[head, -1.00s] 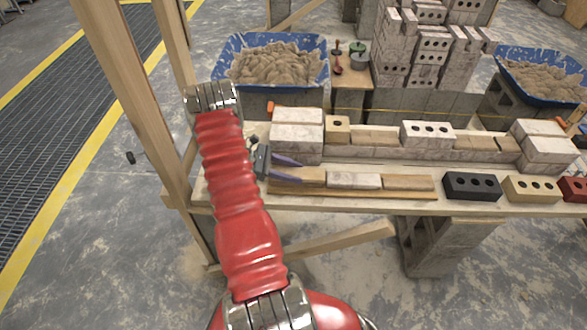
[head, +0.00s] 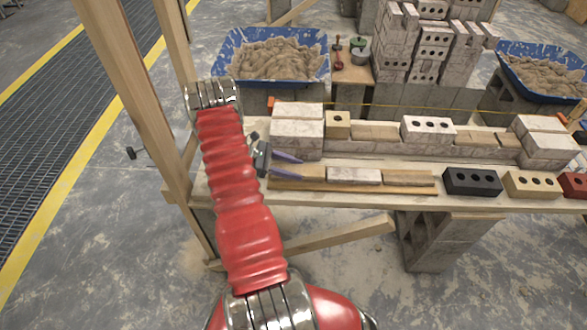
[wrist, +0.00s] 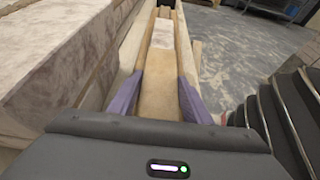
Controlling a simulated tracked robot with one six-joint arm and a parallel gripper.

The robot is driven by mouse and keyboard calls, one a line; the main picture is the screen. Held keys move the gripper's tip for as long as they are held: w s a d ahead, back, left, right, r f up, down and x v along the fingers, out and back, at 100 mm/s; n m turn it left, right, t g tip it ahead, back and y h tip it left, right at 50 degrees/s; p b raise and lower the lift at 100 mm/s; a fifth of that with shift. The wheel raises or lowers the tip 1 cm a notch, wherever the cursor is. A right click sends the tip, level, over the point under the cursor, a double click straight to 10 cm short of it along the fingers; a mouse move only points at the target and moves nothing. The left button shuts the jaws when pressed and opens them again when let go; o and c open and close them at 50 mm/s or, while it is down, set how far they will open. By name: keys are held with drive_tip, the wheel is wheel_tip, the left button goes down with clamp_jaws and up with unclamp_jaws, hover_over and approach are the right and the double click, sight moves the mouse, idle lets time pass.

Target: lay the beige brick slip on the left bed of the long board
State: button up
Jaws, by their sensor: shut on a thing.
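The beige brick slip (wrist: 160,85) lies between the two purple fingers of my gripper (wrist: 160,98) in the wrist view, with a finger along each long side. In the head view my gripper (head: 288,165) is at the left end of the long board (head: 370,190), and the slip (head: 313,172) shows just beyond the fingertips. The slip is over the left bed, which it hides. I cannot tell whether it touches the bed. A whitish slip (head: 353,176) lies on the middle of the board, close beyond the beige one; it also shows in the wrist view (wrist: 161,38). The right section (head: 406,179) is tan.
Whitish blocks (head: 297,132) stand close behind my gripper. Black (head: 472,181), yellow (head: 530,184) and red (head: 575,185) bricks stand right of the board. A wooden post (head: 125,110) rises at left. Blue mortar tubs (head: 319,77) are behind.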

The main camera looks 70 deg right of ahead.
drive_tip(key=shift+f, duration=0.15)
drive_tip(key=o, duration=1.4)
drive_tip(key=shift+o, duration=0.2)
drive_tip(key=v, duration=1.2)
drive_tip(key=shift+s+f, duration=0.1)
drive_tip(key=shift+f, duration=0.05)
